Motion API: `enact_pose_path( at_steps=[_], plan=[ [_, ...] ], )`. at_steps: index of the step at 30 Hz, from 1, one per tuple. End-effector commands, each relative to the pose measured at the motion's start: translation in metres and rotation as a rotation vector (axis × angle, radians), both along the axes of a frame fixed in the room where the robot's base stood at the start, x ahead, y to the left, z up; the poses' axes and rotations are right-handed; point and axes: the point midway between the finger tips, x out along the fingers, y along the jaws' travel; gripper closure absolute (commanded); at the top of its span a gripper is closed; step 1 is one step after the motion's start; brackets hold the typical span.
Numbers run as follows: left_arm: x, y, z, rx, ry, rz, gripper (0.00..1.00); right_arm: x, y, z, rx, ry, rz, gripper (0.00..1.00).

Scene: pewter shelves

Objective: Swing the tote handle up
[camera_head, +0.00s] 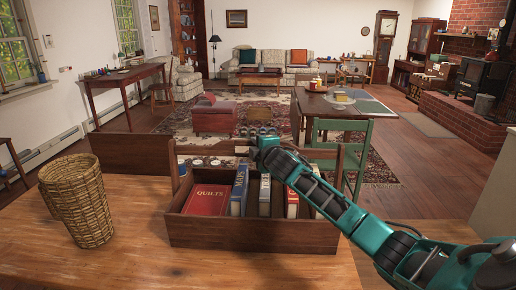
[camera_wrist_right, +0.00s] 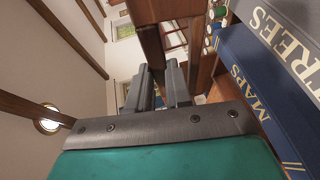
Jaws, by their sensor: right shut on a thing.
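The tote is a dark wooden box (camera_head: 250,236) on the wooden table, with several books standing and leaning in it. Its wooden handle (camera_head: 212,149) is a crossbar between side arms, raised above the box's far side. My right gripper (camera_head: 260,136) reaches in from the right, over the books, to the crossbar. In the right wrist view, the gripper's dark fingers (camera_wrist_right: 164,88) are shut on the handle's wood (camera_wrist_right: 152,42). The fingers partly hide the grip. My left gripper is out of view.
A tall wicker basket (camera_head: 78,200) stands left of the tote. A red book marked QUILTS (camera_head: 207,200) leans inside the tote; a blue MAPS book (camera_wrist_right: 255,90) is close beside the gripper. The table front (camera_head: 130,262) is clear. A green chair (camera_head: 345,135) stands beyond.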

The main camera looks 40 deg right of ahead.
Motion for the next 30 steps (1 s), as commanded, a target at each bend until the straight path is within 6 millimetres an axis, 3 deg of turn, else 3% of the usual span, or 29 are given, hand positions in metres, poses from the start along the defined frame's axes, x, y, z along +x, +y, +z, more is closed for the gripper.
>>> enact_pose_path(
  at_steps=[12, 29, 30],
  plan=[
    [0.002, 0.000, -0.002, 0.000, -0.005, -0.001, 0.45, -0.022, 0.018, -0.002, -0.036, -0.048, -0.001, 1.00],
    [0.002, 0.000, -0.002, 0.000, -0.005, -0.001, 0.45, -0.025, 0.022, -0.007, -0.029, -0.039, -0.002, 1.00],
    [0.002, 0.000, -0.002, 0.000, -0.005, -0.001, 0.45, -0.025, 0.022, -0.007, -0.029, -0.038, -0.002, 0.77]
  ],
)
